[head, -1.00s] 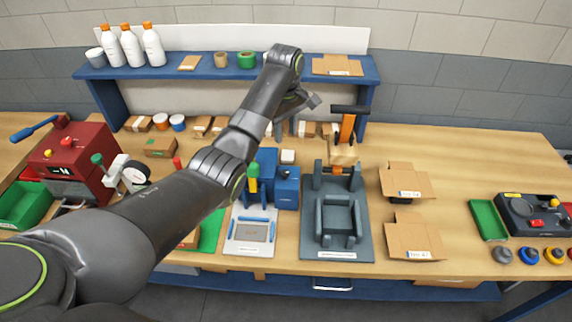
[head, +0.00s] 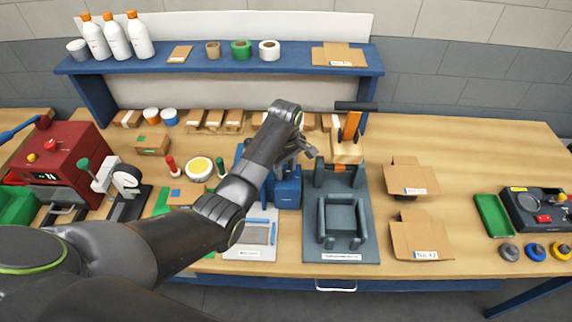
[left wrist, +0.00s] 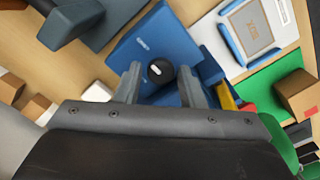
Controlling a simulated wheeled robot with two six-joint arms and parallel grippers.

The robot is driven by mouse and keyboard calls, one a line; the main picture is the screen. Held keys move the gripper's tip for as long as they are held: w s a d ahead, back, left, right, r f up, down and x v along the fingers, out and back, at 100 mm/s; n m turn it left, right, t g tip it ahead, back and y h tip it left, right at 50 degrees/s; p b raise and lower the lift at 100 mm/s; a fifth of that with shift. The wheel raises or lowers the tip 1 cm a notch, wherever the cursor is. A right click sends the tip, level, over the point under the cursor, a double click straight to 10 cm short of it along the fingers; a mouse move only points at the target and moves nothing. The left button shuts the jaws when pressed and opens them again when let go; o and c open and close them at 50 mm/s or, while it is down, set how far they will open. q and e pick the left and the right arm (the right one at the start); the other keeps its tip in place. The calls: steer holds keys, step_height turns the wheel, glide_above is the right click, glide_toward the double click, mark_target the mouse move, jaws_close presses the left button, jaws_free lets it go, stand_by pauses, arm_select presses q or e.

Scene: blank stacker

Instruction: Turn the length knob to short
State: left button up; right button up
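The knob (left wrist: 161,71) is small, round and black with a white mark, and sits on a blue box (left wrist: 155,42) in the left wrist view. In the head view the blue box (head: 288,192) stands behind a white plate with blue guides; my arm hides part of it, and I cannot make out the knob. My left gripper (head: 306,146) is above the box. In the left wrist view its two fingers are apart, one on each side of the knob; I cannot tell whether they touch it. No short or long wording is readable. My right gripper is not in view.
A grey fixture (head: 341,220) with an orange-handled lever (head: 351,126) stands right of the box. The white plate (head: 248,252) lies in front. Cardboard boxes (head: 412,178) are further right. A red machine (head: 60,160) is at left. A blue shelf (head: 215,62) runs behind.

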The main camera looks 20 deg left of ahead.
arm_select(q)
steer(key=shift+s+r, duration=0.1)
steer(key=shift+c, duration=0.4)
steer(key=c, duration=0.6)
steer(key=shift+c, duration=0.2)
steer(key=shift+n, duration=0.4)
steer(key=n, duration=0.3)
steer(key=shift+n, duration=0.3)
steer(key=n, duration=0.4)
steer(key=shift+n, duration=0.3)
steer(key=n, duration=0.4)
steer(key=shift+n, duration=2.5)
